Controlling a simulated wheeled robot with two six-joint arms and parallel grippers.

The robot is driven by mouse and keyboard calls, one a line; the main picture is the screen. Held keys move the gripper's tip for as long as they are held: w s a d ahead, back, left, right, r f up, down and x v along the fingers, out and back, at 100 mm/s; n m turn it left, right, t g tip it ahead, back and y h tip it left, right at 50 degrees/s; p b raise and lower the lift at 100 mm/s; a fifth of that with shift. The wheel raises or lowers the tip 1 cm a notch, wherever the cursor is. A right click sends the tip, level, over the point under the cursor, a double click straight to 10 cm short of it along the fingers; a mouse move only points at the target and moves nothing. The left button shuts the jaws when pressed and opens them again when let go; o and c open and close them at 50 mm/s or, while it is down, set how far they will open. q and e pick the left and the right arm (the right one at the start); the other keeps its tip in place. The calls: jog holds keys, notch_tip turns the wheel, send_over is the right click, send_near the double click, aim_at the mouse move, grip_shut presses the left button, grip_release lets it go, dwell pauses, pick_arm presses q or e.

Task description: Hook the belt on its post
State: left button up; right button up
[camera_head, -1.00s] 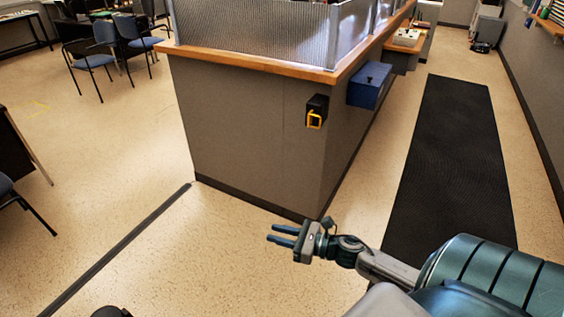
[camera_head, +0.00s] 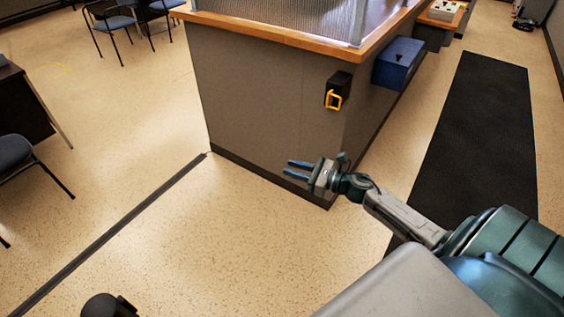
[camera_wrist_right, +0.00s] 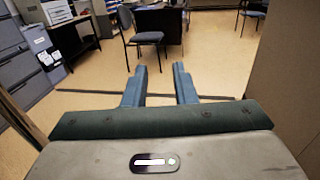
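A black belt unit (camera_head: 341,82) with a yellow loop-shaped belt end (camera_head: 333,100) is fixed to the end of the grey counter. The belt looks drawn in. A dark rounded object (camera_head: 105,306) is cut off by the bottom edge at the left; it may be the top of the post, but I cannot tell. My right gripper (camera_head: 288,168) is open and empty, in front of and below the belt unit, pointing left and apart from it. Its spread fingers also show in the right wrist view (camera_wrist_right: 160,70), with nothing between them. My left gripper is not in view.
The grey counter (camera_head: 265,110) with a wooden top stands ahead, a blue box (camera_head: 398,64) on its right side. A black mat (camera_head: 480,130) lies at right. A dark floor strip (camera_head: 120,230) crosses the open floor at left. Chairs (camera_head: 12,152) stand far left.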

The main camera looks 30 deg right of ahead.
jog(key=p+x, duration=0.1)
jog(key=x, duration=0.3)
jog(key=shift+a, duration=0.15)
grip_shut()
dwell(1.3)
grip_release()
jog(key=shift+s, duration=0.1)
